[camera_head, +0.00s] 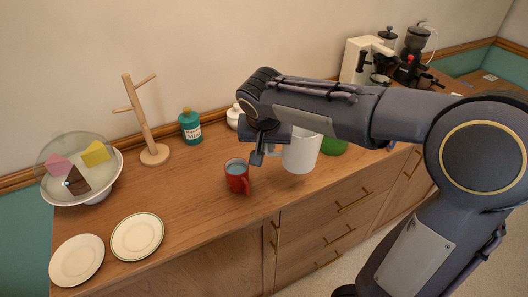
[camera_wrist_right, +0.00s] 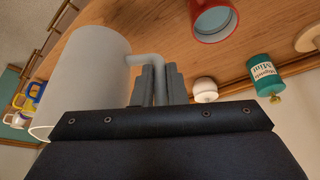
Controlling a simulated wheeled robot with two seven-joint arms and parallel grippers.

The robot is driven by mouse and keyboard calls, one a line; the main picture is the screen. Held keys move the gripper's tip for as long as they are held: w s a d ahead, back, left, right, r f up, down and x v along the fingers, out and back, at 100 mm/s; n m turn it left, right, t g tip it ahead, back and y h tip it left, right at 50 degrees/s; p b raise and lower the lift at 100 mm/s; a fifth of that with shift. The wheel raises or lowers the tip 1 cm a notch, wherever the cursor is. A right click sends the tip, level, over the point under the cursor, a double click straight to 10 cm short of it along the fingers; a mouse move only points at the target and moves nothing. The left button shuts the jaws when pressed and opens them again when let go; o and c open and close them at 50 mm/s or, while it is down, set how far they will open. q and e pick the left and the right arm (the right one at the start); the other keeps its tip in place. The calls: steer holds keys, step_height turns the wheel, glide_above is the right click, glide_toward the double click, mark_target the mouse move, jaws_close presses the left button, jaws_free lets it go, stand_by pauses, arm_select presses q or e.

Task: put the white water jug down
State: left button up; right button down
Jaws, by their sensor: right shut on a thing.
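The white water jug (camera_head: 301,154) is in the middle of the head view, near the front edge of the wooden counter (camera_head: 196,212). In the wrist view the jug (camera_wrist_right: 84,82) fills the left side, with its handle between the fingers. My right gripper (camera_head: 262,149) is shut on that handle; its fingers also show in the wrist view (camera_wrist_right: 158,86). The jug looks roughly upright in the head view. I cannot tell whether its base touches the counter. My left gripper is in neither view.
A red mug (camera_head: 236,178) with liquid inside stands just left of the jug. Behind are a green-blue mint canister (camera_head: 190,126), a white lidded pot (camera_head: 234,117) and a wooden mug tree (camera_head: 150,130). A green object (camera_head: 333,146) is right of the jug. Two plates (camera_head: 137,236) lie left.

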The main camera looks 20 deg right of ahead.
steer(key=w+f, duration=0.2)
steer(key=f, duration=0.1)
steer(key=w+d+f+p, duration=0.1)
steer(key=w+f, duration=0.2)
steer(key=w+f+p, duration=0.1)
steer(key=w+f, duration=0.2)
steer(key=f, duration=0.1)
steer(key=shift+d, duration=0.4)
steer(key=shift+f, duration=0.2)
steer(key=shift+f, duration=0.2)
steer(key=c, duration=1.5)
jaws_free()
steer(key=shift+o, duration=0.2)
